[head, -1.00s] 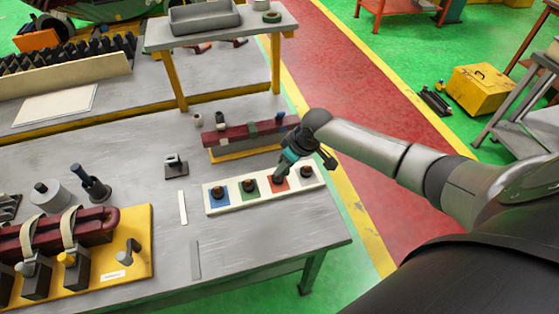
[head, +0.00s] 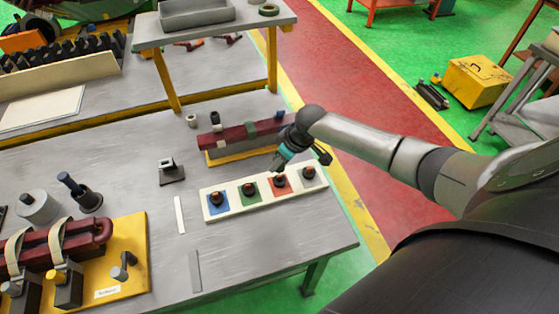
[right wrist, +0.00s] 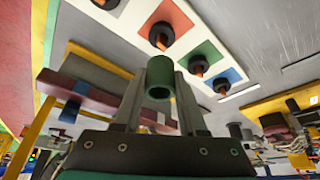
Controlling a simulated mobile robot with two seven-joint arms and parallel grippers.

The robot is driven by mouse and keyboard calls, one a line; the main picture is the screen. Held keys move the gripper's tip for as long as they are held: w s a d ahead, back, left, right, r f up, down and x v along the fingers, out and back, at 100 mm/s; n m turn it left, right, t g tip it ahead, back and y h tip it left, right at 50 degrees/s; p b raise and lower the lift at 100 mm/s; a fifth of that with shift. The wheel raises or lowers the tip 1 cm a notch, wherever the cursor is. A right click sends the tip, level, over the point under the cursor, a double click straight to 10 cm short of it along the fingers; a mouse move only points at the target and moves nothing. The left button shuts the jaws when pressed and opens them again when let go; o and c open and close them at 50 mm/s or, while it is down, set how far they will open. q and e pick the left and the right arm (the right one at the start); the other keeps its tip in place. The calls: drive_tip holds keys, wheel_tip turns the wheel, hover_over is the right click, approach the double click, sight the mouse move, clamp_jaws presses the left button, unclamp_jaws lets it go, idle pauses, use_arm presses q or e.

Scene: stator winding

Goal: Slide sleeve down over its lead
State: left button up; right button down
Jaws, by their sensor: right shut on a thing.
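My right gripper (head: 281,164) is shut on a small hollow green sleeve, held just above the red pad. In the right wrist view the green sleeve (right wrist: 160,77) sits between the two fingertips (right wrist: 160,85), its open end facing the camera. A white strip (head: 262,190) carries blue, green, red and white pads, each with a dark round holder and a copper-coloured stub in it. A dark red coil bar (head: 232,135) with a green band lies behind the strip on a yellow base. The sleeve is apart from the bar and pads. My left gripper is out of view.
A yellow fixture (head: 128,265) with a dark red coil fills the lower left. A raised shelf (head: 215,28) stands behind. The table front is mostly clear.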

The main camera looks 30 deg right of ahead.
drive_tip(key=shift+f+b, duration=1.15)
drive_tip(key=shift+f, duration=0.15)
drive_tip(key=shift+f+b, duration=0.55)
drive_tip(key=shift+f, duration=0.4)
drive_tip(key=shift+c, duration=1.9)
unclamp_jaws()
drive_tip(key=p+v, duration=0.2)
drive_tip(key=v, duration=1.3)
drive_tip(key=shift+s+r, duration=0.1)
drive_tip(key=shift+s, duration=0.05)
